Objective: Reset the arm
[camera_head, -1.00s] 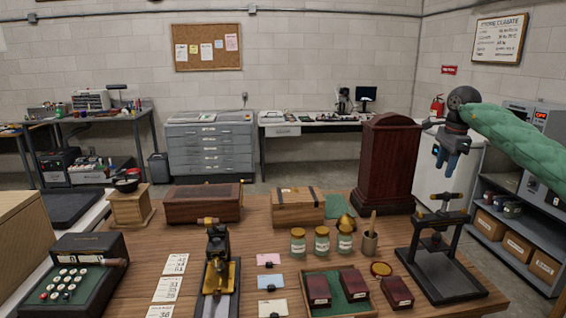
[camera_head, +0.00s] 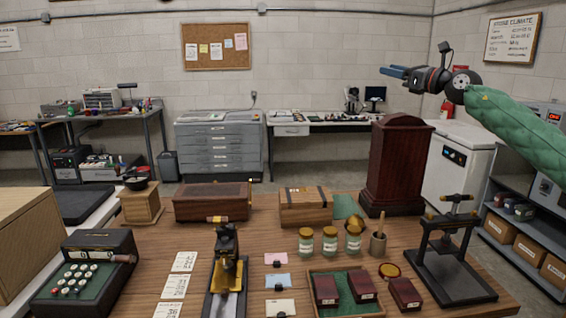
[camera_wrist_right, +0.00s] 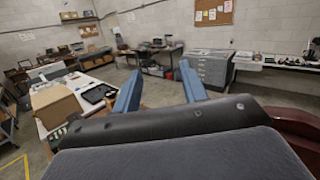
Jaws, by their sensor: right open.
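My right arm, in a green sleeve, comes in from the right of the head view. My right gripper (camera_head: 393,77) is raised high above the table, in front of the back wall, with its blue fingers pointing left. In the right wrist view its two blue fingers (camera_wrist_right: 162,90) stand apart with nothing between them. It is open and touches nothing. My left gripper does not show in any view.
The wooden table (camera_head: 150,245) below holds a dark red cabinet (camera_head: 394,165), a black press (camera_head: 447,250), several jars, a brass-and-black device (camera_head: 226,262) and a keyed machine (camera_head: 85,270). A white freezer (camera_head: 455,165) and shelf (camera_head: 530,235) stand at right. The air around the gripper is clear.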

